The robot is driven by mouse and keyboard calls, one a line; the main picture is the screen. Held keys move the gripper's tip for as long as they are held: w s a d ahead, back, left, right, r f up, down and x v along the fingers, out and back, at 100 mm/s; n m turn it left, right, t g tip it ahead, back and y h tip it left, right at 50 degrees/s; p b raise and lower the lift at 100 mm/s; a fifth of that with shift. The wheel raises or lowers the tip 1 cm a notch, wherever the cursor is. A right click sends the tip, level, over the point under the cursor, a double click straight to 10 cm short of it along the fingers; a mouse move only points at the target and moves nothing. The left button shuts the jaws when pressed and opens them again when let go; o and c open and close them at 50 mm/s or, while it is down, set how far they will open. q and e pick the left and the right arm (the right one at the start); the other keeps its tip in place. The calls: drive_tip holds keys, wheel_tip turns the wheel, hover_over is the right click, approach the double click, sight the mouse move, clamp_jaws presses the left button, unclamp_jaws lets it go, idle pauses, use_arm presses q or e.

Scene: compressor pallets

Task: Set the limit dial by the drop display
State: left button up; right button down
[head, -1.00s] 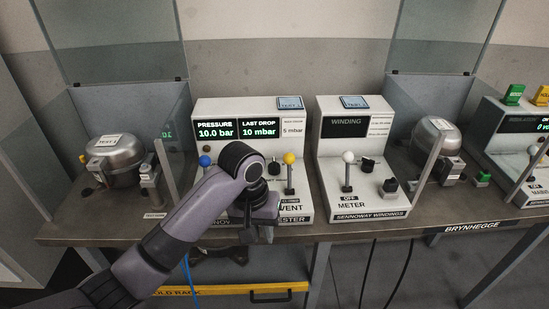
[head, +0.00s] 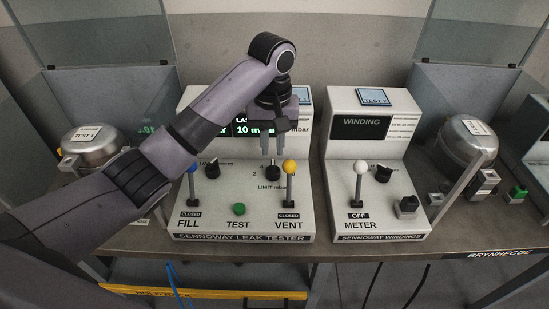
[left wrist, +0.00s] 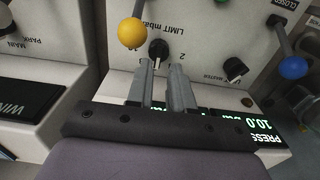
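The limit dial (head: 273,173) is a small black knob above the words LIMIT mbar on the leak tester (head: 225,222). It also shows in the left wrist view (left wrist: 158,51), just beyond my fingertips. Numbers 2 and 4 show beside it; its exact setting is too small to read. My left gripper (head: 279,150) is above and behind the dial, fingers pointing down, apart and empty; the fingers also show in the left wrist view (left wrist: 163,68). The drop display (head: 252,128) reads 10, partly hidden by my arm and gripper. My right gripper is not in view.
The vent lever (head: 290,168) with a yellow ball stands close right of the dial. The fill lever (head: 192,168), another black knob (head: 212,167) and a green TEST button (head: 239,209) are left. The winding meter (head: 375,205) stands at right.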

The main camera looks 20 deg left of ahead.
sight(273, 169)
use_arm(q)
drive_tip(key=shift+f, duration=3.05)
clamp_jaws()
